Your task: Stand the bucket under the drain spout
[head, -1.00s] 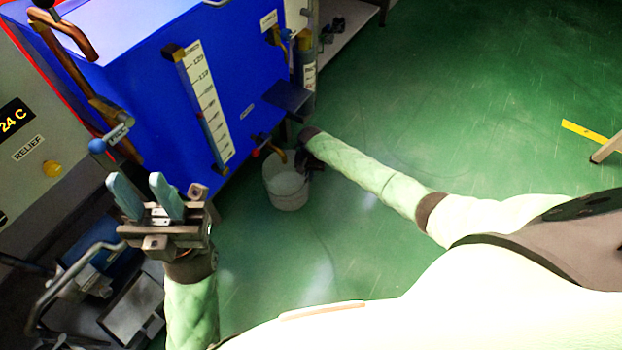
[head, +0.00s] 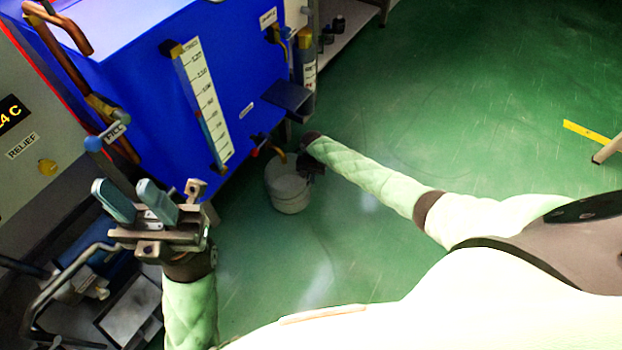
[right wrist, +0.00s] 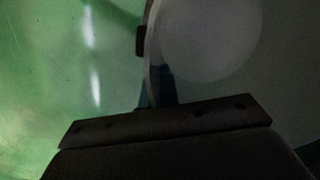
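A pale bucket (head: 290,195) is at the foot of the blue tank in the head view, close to the floor; I cannot tell whether its base touches it. The copper-coloured drain spout (head: 279,154) is just above the bucket's far rim. My right gripper (head: 309,166) is at the bucket's right side, mostly dark and partly hidden by its arm. In the right wrist view the bucket (right wrist: 205,45) fills the right side, and the fingers (right wrist: 158,88) close together on its rim. My left gripper (head: 130,203) is raised, open and empty at the left.
The blue tank (head: 150,90) carries a level scale (head: 207,100) and a dark ledge (head: 287,98) near the spout. Pipes and a grey panel (head: 40,110) stand at the left.

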